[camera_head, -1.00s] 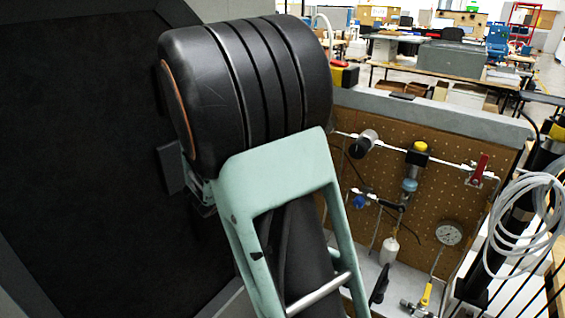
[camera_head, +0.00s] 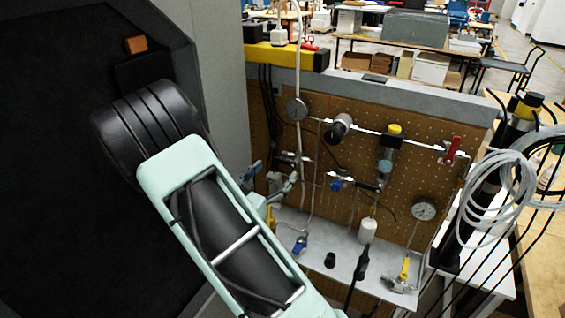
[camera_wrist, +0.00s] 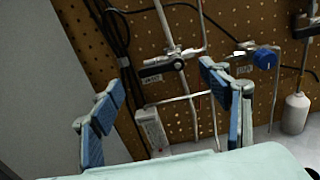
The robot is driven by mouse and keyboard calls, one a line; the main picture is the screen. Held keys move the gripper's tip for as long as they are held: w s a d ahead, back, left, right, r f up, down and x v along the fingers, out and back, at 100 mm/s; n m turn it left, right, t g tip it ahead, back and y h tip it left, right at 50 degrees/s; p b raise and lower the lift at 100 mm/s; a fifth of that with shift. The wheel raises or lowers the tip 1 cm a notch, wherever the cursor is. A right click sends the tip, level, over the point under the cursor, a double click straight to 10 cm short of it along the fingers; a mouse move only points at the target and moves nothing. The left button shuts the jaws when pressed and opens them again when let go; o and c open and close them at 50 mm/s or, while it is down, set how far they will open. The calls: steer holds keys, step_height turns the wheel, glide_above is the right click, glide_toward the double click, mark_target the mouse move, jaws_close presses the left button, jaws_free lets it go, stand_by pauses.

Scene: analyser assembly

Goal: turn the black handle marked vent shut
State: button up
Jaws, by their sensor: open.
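A valve with a short black handle (camera_wrist: 163,63) sits on a thin vertical pipe on the pegboard, in the upper middle of the wrist view. A pale label is beside it, too small to read, so I cannot confirm the vent marking. No contact with the handle shows.
A blue knob (camera_wrist: 266,58) and a white bottle (camera_wrist: 295,113) are to the right. A pale box-shaped part (camera_wrist: 152,128) shows between the fingers. Black cables (camera_wrist: 112,30) hang at left. A red handle (camera_head: 452,150) and a gauge (camera_head: 424,209) are farther right. A grey wall stands left.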

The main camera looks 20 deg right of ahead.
mark_target(285, 161)
steer(key=x, duration=0.5)
steer(key=shift+p, duration=0.3)
steer(key=shift+s, duration=0.1)
steer(key=c, duration=1.2)
steer(key=shift+o, duration=0.2)
